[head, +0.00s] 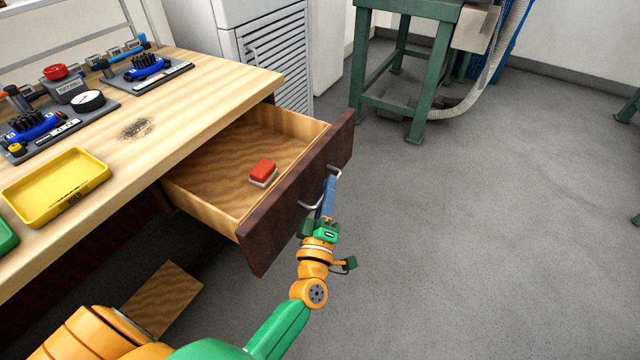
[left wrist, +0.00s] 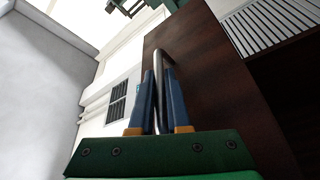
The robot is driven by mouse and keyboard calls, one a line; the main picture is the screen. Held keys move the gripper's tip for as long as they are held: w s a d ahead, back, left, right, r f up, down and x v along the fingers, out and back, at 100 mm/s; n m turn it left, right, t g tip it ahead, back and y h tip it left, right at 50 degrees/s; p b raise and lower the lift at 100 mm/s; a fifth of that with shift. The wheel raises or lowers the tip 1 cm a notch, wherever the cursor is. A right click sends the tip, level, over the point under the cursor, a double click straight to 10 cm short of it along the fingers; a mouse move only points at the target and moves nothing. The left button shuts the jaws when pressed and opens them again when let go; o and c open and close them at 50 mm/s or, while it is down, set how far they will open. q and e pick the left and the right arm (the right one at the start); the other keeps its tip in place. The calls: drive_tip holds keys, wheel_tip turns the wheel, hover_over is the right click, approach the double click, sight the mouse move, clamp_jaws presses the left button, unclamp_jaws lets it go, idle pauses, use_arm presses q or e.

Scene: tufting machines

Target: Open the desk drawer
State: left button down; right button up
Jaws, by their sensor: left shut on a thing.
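The desk drawer (head: 300,190) stands pulled out from the desk, with its dark brown front facing right and its light wooden inside showing. A small red and white block (head: 262,172) lies in it. A silver bar handle (head: 311,205) is on the drawer front. My left gripper (head: 328,190) is at this handle, its blue fingers closed on it. The left wrist view shows the handle (left wrist: 158,62) between the two blue fingers, against the dark front (left wrist: 215,75). My right gripper is in neither view.
The desk top (head: 180,115) carries a yellow tray (head: 60,187) and tool boards (head: 145,70). A grey cabinet with slats (head: 275,60) stands behind the desk. A green metal stand (head: 435,75) is at the back. The floor to the right of the drawer is clear.

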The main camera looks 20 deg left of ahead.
use_arm(q)
drive_tip(key=shift+d, duration=0.6)
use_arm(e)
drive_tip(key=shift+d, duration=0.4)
use_arm(q)
drive_tip(key=c, duration=0.9)
unclamp_jaws()
drive_tip(key=v, duration=0.7)
drive_tip(key=shift+s, duration=0.1)
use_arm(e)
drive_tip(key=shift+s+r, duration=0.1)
